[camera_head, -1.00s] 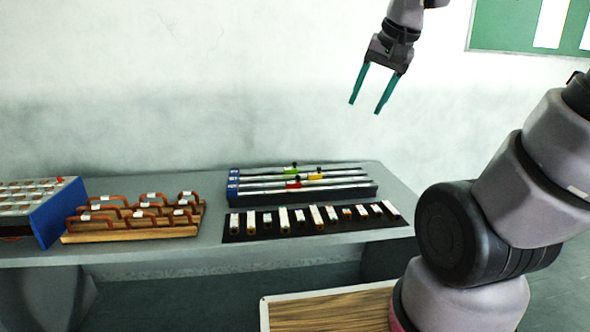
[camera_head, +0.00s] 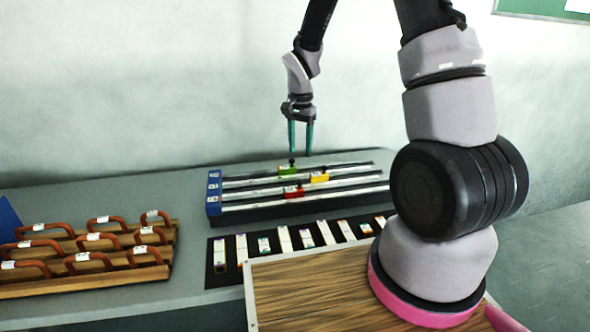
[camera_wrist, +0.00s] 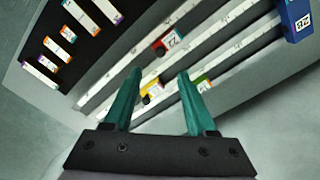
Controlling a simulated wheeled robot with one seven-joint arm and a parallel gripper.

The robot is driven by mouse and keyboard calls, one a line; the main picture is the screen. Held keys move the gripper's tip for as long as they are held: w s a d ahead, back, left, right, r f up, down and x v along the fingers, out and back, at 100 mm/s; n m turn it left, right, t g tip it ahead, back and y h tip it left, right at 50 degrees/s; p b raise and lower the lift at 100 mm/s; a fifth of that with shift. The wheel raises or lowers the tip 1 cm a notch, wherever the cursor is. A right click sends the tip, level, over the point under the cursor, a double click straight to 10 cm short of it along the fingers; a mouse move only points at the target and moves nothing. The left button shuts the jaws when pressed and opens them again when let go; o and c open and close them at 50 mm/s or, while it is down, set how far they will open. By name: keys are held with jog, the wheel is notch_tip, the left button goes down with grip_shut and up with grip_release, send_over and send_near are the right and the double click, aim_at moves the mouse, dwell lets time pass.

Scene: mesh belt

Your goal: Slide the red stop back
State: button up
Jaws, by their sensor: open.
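The red stop (camera_head: 293,191) sits on the front rail of the rail block (camera_head: 216,205), near the middle of its length. It also shows in the wrist view (camera_wrist: 167,42), beyond my fingertips and apart from them. The green stop (camera_head: 287,170) is on the back rail, and the yellow stop (camera_head: 319,177) is on the middle rail, to the right of the other two. My gripper (camera_head: 300,153) is open and empty, fingers pointing down, above the rails near the green stop. In the wrist view, my gripper (camera_wrist: 160,76) has its fingers spread over the rails.
A black mat (camera_head: 223,284) with several small labelled blocks lies in front of the rail block. Wooden racks with several red-brown handles (camera_head: 90,262) stand at the left. A wall is behind the table (camera_head: 120,197). A wood-topped surface (camera_head: 300,290) is in front.

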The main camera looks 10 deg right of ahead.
send_near(294, 189)
jog(key=f, duration=0.1)
jog(key=d+f, duration=0.1)
jog(key=f, duration=0.3)
jog(key=shift+d+f, duration=0.25)
jog(key=shift+d, duration=0.15)
grip_shut()
dwell(1.2)
